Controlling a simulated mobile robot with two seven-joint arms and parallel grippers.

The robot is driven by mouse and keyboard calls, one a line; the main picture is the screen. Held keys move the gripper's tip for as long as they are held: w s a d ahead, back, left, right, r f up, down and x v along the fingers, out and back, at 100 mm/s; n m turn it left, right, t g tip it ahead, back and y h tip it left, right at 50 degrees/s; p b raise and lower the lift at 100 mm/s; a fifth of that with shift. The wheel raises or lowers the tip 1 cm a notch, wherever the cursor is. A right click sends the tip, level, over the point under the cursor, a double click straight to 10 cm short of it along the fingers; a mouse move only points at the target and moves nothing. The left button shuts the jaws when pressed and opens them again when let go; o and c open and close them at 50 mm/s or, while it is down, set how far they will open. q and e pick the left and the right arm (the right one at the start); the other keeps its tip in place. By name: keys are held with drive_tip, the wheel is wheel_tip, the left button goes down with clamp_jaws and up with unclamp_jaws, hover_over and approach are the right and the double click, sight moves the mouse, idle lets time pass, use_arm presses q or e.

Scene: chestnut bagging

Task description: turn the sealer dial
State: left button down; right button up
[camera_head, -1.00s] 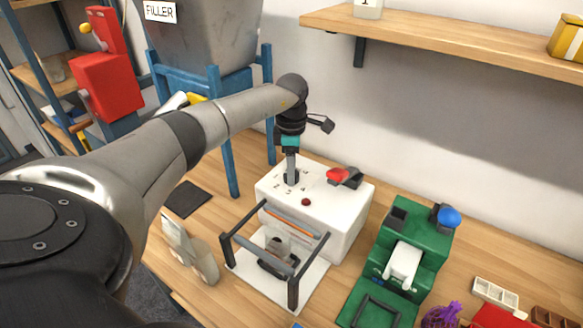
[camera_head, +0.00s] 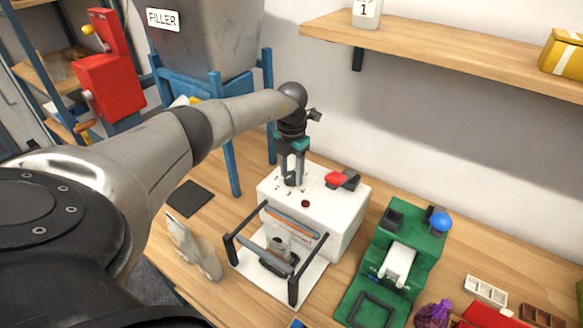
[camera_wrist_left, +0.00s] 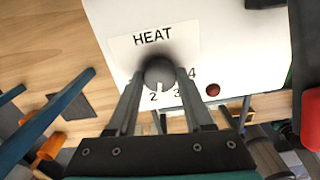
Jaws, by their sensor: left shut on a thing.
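The sealer (camera_head: 338,220) is a white box on the wooden table, with frame bars and a small plate at its front. Its dark round dial (camera_wrist_left: 160,72) sits below the HEAT label in the left wrist view. The numbers 2, 3 and 4 show beside it. A white mark on the dial points between 2 and 3. My left gripper (camera_head: 292,182) reaches down onto the sealer's top; in the left wrist view its two fingers (camera_wrist_left: 158,80) are shut on the dial from both sides. The dial is mostly hidden by the fingers in the head view. My right gripper is not in view.
A green machine (camera_head: 372,300) with a blue knob stands to the right. The blue-legged filler (camera_head: 205,80) stands behind left. A dark flat pad (camera_head: 190,198) lies left of the sealer.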

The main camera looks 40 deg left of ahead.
use_arm(q)
drive_tip(key=n+p, duration=0.2)
drive_tip(key=n, duration=0.2)
drive_tip(key=shift+r+n, duration=0.15)
drive_tip(key=shift+n, duration=0.15)
drive_tip(key=n+p, duration=0.2)
drive_tip(key=n, duration=0.2)
drive_tip(key=shift+n, duration=0.3)
drive_tip(key=n+p, duration=0.2)
drive_tip(key=n, duration=0.2)
drive_tip(key=shift+n, duration=0.3)
drive_tip(key=shift+n+p, duration=0.75)
drive_tip(key=shift+n, duration=1.15)
drive_tip(key=shift+c, duration=1.5)
unclamp_jaws()
